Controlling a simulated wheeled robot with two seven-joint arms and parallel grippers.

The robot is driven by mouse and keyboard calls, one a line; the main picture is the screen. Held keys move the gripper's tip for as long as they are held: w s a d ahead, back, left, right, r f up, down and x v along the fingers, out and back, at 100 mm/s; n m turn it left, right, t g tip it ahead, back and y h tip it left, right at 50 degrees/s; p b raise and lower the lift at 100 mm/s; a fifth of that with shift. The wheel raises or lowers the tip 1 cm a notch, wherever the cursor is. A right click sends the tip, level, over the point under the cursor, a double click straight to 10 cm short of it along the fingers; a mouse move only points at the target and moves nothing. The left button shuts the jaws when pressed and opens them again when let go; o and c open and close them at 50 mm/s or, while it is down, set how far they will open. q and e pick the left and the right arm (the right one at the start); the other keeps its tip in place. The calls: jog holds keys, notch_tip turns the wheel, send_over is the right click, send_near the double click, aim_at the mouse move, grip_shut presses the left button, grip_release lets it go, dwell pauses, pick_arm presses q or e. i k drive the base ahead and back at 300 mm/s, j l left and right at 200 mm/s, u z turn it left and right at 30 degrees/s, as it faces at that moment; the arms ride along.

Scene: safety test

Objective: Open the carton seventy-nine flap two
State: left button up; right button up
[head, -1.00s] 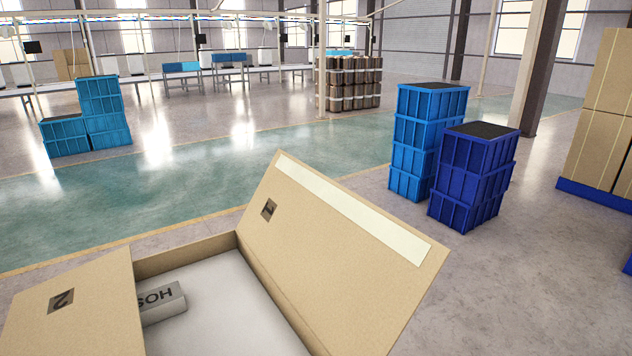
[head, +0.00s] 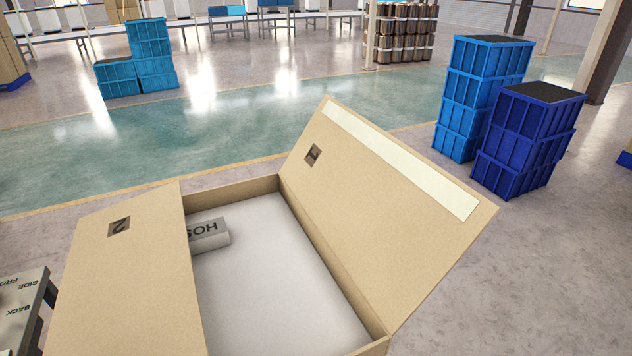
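The brown carton (head: 236,187) stands in front of me in the head view, its near side cut off by the lower edge. Flap two (head: 135,275), with a dark "2" label, is on the left. It slants and covers the left part of the opening. Flap one (head: 390,205), with a "1" label and a pale strip, stands raised and leans outward on the right. Inside lie a white surface (head: 275,275) and a small grey box (head: 209,235) lettered "HOS", its left end hidden behind flap two. Neither gripper is in view.
A grey panel (head: 22,300) lettered "SIDE", "FRONT" and "BACK", partly cut off, is at the lower left. Stacked blue crates stand at the back right (head: 485,95) and back left (head: 152,55). The floor (head: 560,270) right of the carton is clear.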

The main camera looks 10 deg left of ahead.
aim_at(128, 286)
jog(key=u, duration=1.6)
jog(key=k+j+z, duration=0.1)
jog(key=k+j, duration=0.25)
jog(key=i+l, duration=0.1)
jog(key=i, duration=0.3)
